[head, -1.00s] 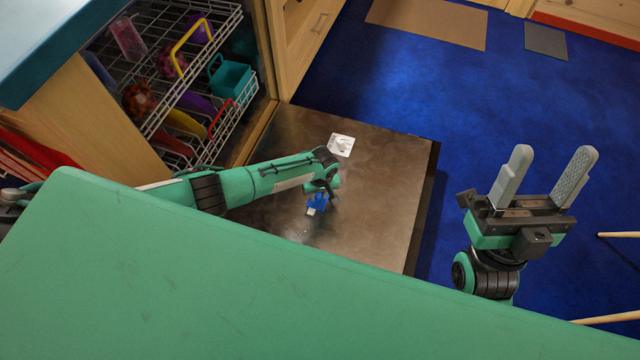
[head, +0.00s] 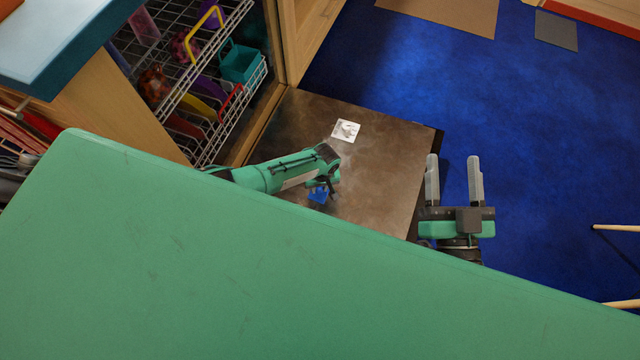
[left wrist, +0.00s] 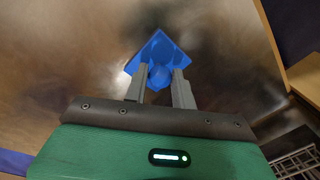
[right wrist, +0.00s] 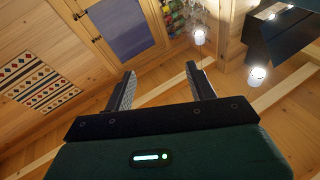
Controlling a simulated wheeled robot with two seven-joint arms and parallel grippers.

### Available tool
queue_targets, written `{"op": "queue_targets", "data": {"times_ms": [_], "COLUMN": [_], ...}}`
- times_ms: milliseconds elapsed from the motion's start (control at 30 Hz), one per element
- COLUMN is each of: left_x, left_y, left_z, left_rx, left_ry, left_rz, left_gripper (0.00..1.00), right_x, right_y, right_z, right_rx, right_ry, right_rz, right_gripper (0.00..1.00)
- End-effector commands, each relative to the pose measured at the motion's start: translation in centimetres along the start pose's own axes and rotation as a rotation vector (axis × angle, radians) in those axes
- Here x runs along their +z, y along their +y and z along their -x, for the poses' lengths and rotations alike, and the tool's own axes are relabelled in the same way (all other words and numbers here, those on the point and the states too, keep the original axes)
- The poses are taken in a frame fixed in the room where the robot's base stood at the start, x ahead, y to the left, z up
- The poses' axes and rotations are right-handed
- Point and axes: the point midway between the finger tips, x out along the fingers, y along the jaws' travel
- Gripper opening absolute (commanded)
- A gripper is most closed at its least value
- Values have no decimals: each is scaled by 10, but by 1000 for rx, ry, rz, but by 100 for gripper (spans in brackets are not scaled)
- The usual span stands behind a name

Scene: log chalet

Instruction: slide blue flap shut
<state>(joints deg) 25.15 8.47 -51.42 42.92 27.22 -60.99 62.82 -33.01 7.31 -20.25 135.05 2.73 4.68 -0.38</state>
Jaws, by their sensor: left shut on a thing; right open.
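The blue flap (head: 318,196) is on the inner face of the lowered dark metal door (head: 390,165), in the middle of the head view. In the left wrist view the blue flap (left wrist: 158,52) has a rounded knob between my fingers. My left gripper (left wrist: 160,78) is shut on that knob, pointing down at the door. In the head view my own green body hides part of the area just below the flap. My right gripper (head: 453,170) is open and empty, pointing up the picture beyond the door's right edge.
Wire racks (head: 215,110) with colourful dishes stand in the open machine at the upper left. A white label (head: 345,130) is on the door. Blue floor (head: 550,130) lies clear to the right, with thin wooden legs (head: 615,227) at the far right.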

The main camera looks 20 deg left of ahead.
Motion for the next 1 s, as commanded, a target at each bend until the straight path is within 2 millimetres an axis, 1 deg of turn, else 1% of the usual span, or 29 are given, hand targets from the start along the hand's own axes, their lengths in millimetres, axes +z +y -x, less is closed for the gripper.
{"op": "queue_targets", "data": {"times_ms": [33,167,200,267,300,567,700,733,867,1000], "left_x": [2,2,2,2,2,1,1,1,1,1], "left_y": [6,5,5,5,4,1,1,0,0,0], "left_z": [2,2,2,1,1,0,3,4,13,25], "left_rx": [10,10,9,9,8,3,1,1,2,1], "left_ry": [-2,-2,-2,-2,-2,-1,-1,-1,-1,-2], "left_rz": [-3,-2,-2,-2,-2,0,0,0,1,1], "left_gripper": [0,0,28,40,48,48,48,48,48,48], "right_x": [0,0,0,0,0,0,0,3,25,51], "right_y": [0,0,0,0,0,0,0,-1,-6,-13], "right_z": [0,0,0,0,0,0,0,0,10,25], "right_rx": [0,0,0,0,0,0,0,0,-2,-6], "right_ry": [0,1,2,2,2,1,-9,-26,-145,-297], "right_rz": [0,0,0,0,1,1,0,-3,-22,-44], "right_gripper": [57,57,57,57,57,57,57,57,57,57]}}
